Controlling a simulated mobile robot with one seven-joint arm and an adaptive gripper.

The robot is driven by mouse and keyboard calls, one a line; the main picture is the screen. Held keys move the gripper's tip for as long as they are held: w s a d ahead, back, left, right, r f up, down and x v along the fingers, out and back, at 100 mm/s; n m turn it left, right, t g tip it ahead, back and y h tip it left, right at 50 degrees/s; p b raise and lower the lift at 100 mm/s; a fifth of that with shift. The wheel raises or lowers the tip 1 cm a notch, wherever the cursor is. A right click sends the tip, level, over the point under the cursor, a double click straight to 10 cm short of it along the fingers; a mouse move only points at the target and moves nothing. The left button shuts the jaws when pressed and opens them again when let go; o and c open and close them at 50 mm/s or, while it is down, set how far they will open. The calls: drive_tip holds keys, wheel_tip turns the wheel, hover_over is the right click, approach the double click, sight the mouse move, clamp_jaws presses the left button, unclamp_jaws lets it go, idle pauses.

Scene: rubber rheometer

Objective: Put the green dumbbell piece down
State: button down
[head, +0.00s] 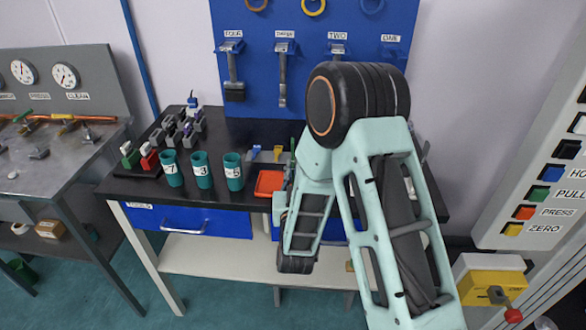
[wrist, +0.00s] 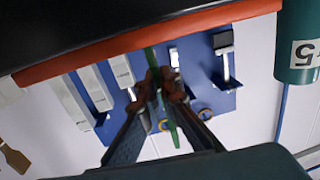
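In the wrist view my gripper (wrist: 162,88) is shut on the green dumbbell piece (wrist: 171,122), a thin green strip between the fingertips. The strip's far end overlaps the edge of the orange tray (wrist: 85,58); I cannot tell whether they touch. In the head view the orange tray (head: 269,183) lies on the black bench top beside the cup marked 5, just left of my arm. My gripper and the piece are mostly hidden behind my arm there.
Teal cups marked 7 (head: 172,169), 3 (head: 201,171) and 5 (head: 233,172) stand left of the tray; cup 5 also shows close by in the wrist view (wrist: 297,45). A rack of small clamps (head: 170,138) is farther left. A blue tool board (head: 290,75) rises behind.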

drive_tip(key=shift+f+b, duration=0.2)
drive_tip(key=shift+b, duration=0.1)
drive_tip(key=c, duration=2.2)
unclamp_jaws()
drive_tip(key=shift+r, duration=0.1)
drive_tip(key=shift+o, duration=0.2)
drive_tip(key=shift+r+p, duration=0.25)
drive_tip(key=shift+p, duration=0.2)
drive_tip(key=s+p, duration=0.2)
drive_tip(key=s, duration=1)
drive_tip(key=shift+d+p, duration=0.3)
drive_tip(key=shift+d, duration=0.15)
drive_tip(key=shift+f, duration=0.1)
drive_tip(key=shift+w, duration=0.15)
